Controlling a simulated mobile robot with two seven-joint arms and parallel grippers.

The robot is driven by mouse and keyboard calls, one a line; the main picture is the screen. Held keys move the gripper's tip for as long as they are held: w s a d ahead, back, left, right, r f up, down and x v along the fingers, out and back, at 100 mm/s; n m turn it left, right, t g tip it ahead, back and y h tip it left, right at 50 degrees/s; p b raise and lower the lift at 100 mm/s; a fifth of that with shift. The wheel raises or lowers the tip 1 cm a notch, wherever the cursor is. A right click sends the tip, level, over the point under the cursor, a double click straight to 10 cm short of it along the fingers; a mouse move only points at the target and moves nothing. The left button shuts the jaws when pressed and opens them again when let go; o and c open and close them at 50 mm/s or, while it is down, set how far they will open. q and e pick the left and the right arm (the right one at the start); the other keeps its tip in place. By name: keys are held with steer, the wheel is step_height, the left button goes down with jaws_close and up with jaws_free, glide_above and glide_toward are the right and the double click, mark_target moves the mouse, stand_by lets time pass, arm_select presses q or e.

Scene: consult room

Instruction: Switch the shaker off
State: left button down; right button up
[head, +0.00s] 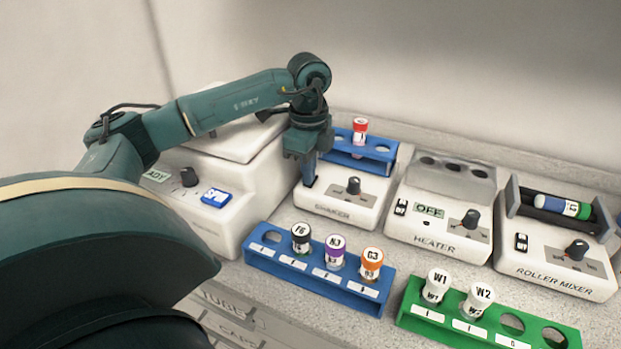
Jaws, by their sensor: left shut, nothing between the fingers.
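The shaker (334,211) is a white unit with a dark knob (353,186) on its front panel and a blue rack (372,164) on top. A red-capped tube (360,130) stands in that rack. My left gripper (308,182) points down at the left end of the shaker's front panel, left of the knob. Its fingers are shut and empty, and their tips are at or just above the panel. I cannot tell whether they touch it. The part of the panel under the fingers is hidden, and no shaker switch shows. My right gripper is not in view.
The heater (434,245), reading OFF, and the roller mixer (560,278) stand to the right. A white machine (217,232) with a blue button is to the left. In front are a blue rack (262,265) with capped tubes and a green rack (470,329) with white-capped tubes.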

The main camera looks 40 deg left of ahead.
arm_select(q)
steer(key=shift+r+p, duration=2.55)
steer(key=shift+r, duration=0.8)
